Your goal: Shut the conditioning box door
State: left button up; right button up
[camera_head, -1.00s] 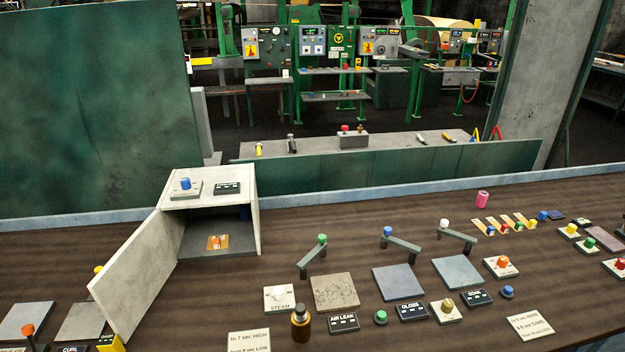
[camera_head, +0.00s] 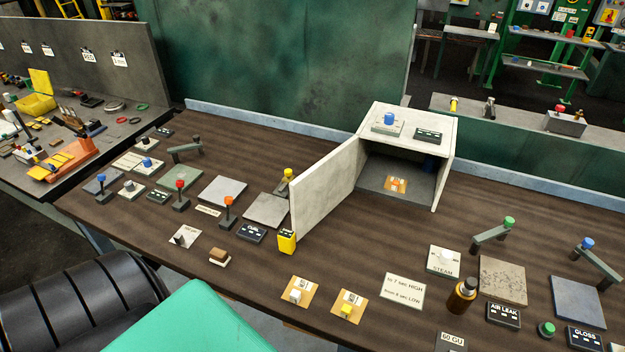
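The conditioning box (camera_head: 449,152) is a pale grey open-fronted box at the back of the brown table, right of centre. Its door (camera_head: 327,186) is a pale panel on the box's left side, swung wide open toward the front left. Inside the box lies an orange-and-tan card (camera_head: 396,185), and a dark blue item sits at the back right. A blue knob (camera_head: 390,118) and a black label plate are on the box top. Neither of my grippers is in view.
A yellow block (camera_head: 287,241) stands by the door's lower front corner. A yellow-topped lever (camera_head: 287,178) is behind the door's left face. The table in front of the opening is bare. A steam button (camera_head: 444,260) and a brown bottle (camera_head: 462,296) stand further right.

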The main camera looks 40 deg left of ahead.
aim_at(316, 191)
jog(key=k+j, duration=0.1)
jog(key=j, duration=0.35)
jog(key=j+z, duration=0.15)
jog(key=j, duration=0.35)
jog(key=k+j, duration=0.15)
jog(key=j, duration=0.3)
jog(key=k+j+z, duration=0.1)
jog(key=j, duration=0.35)
jog(key=k+j+z, duration=0.1)
jog(key=j, duration=0.4)
